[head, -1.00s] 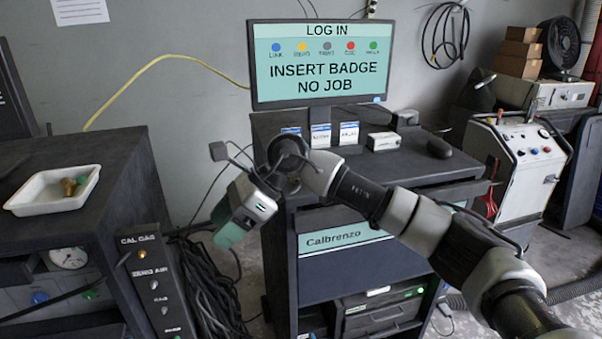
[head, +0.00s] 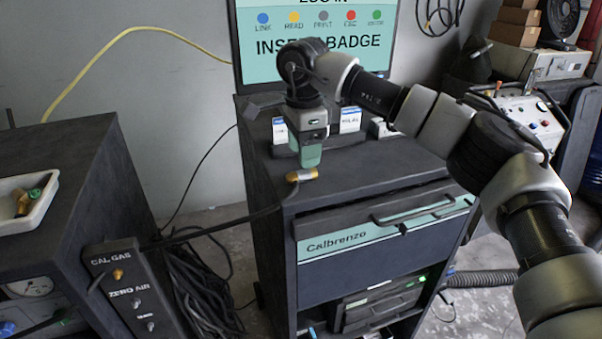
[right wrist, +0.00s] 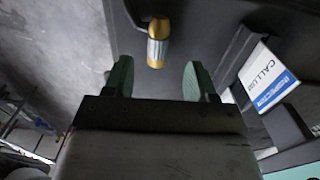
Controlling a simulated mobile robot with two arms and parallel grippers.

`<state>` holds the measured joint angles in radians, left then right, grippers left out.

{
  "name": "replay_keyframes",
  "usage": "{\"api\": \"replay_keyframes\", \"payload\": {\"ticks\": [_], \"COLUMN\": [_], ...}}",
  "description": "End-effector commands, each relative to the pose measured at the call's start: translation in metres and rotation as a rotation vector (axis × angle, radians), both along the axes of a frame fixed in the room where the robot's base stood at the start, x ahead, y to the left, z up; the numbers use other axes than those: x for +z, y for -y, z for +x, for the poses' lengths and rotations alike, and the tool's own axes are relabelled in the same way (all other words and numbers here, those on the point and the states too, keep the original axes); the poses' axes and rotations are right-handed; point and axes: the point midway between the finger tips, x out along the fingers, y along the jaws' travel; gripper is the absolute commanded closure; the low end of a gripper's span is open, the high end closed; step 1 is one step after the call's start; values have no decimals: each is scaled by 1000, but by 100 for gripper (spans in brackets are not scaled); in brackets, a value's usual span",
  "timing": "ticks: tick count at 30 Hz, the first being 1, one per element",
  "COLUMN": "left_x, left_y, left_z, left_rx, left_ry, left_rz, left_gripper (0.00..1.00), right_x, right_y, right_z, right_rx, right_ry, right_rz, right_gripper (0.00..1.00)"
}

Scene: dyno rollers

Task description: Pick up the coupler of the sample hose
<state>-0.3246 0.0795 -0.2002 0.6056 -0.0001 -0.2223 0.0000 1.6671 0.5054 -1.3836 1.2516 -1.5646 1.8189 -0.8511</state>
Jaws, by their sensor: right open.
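The sample hose's coupler (head: 302,175), a short cylinder with yellow ends and a pale grey middle, lies at the left front edge of the cart top. A dark hose runs from it down to the left. My right gripper (head: 309,160) is just above and behind it in the head view, pointing down. In the right wrist view the coupler (right wrist: 157,50) lines up with the gap between the green fingers (right wrist: 158,78), which are apart and empty. I cannot tell the exact height between them. My left gripper is not in view.
The cart's drawer handle (head: 415,208) sticks out in front. A white tray (head: 42,205) with brass fittings sits on the left cabinet. The cart top's front right is clear.

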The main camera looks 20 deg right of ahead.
Motion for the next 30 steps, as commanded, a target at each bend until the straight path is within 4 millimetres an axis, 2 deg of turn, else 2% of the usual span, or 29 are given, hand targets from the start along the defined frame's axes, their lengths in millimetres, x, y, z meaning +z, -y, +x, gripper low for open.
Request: {"api": "replay_keyframes", "payload": {"ticks": [6,8,12,19,30], "left_x": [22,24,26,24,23], "left_y": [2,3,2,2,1], "left_z": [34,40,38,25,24], "left_rx": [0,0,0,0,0], "left_ry": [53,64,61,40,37], "left_rz": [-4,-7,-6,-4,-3], "left_gripper": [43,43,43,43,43], "right_x": [-27,-37,-49,-51,-51], "right_y": [-5,-5,-5,-5,-5], "right_z": [-4,-3,-3,-3,-3], "right_rx": [3,1,0,0,1], "right_ry": [-5,-4,-2,-1,-1], "right_rz": [0,0,1,1,1], "right_gripper": [43,43,43,43,98]}}
